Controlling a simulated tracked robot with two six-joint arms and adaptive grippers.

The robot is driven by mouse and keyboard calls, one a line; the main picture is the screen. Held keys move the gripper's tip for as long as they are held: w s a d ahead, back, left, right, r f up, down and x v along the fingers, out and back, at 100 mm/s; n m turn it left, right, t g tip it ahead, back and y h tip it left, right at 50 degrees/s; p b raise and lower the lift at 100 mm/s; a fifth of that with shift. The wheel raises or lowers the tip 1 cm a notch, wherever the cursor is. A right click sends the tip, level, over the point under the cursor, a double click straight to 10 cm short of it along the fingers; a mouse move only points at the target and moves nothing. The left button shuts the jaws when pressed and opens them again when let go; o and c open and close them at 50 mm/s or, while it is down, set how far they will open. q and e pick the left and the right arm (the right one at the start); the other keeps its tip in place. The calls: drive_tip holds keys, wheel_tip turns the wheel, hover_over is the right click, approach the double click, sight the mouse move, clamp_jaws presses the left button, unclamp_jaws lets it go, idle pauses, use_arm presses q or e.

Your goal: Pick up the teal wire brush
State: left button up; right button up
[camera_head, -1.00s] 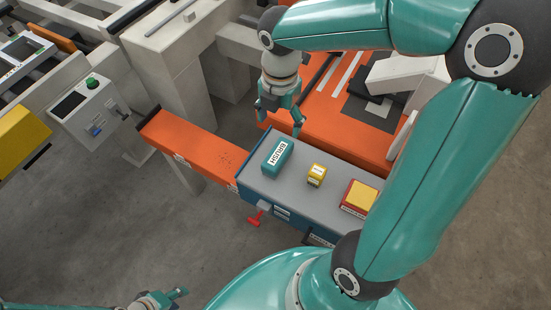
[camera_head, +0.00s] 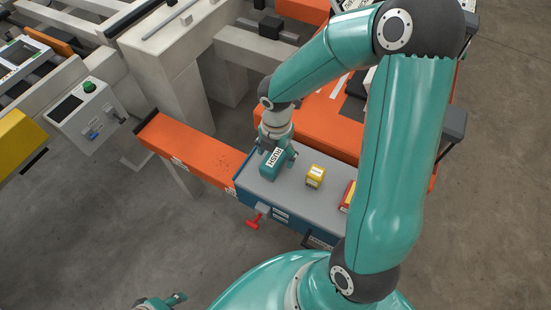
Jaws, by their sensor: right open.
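The teal wire brush (camera_head: 271,163), a block with a white label reading BRUSH, lies on the left part of the grey top of a blue bench (camera_head: 300,194). My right gripper (camera_head: 279,157) is open and low over the brush, pointing down. One finger shows at the brush's right side; the other is mostly hidden, so I cannot tell whether the fingers touch it. My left gripper (camera_head: 172,300) is at the bottom edge, far from the bench, partly cut off, and its jaw opening is unclear.
A small yellow block (camera_head: 316,176) sits right of the brush. A red and yellow item (camera_head: 347,197) farther right is partly hidden by my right arm. An orange beam (camera_head: 188,149) adjoins the bench's left end. A red handle (camera_head: 253,222) sticks out in front.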

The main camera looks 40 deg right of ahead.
sight(276, 155)
wheel_tip(276, 155, down, 3)
drive_tip(key=shift+w+r, duration=0.1)
drive_tip(key=c, duration=1.3)
drive_tip(key=shift+r, duration=0.15)
wheel_tip(276, 155, up, 20)
drive_tip(key=shift+f+p, duration=0.1)
drive_tip(key=shift+p, duration=0.65)
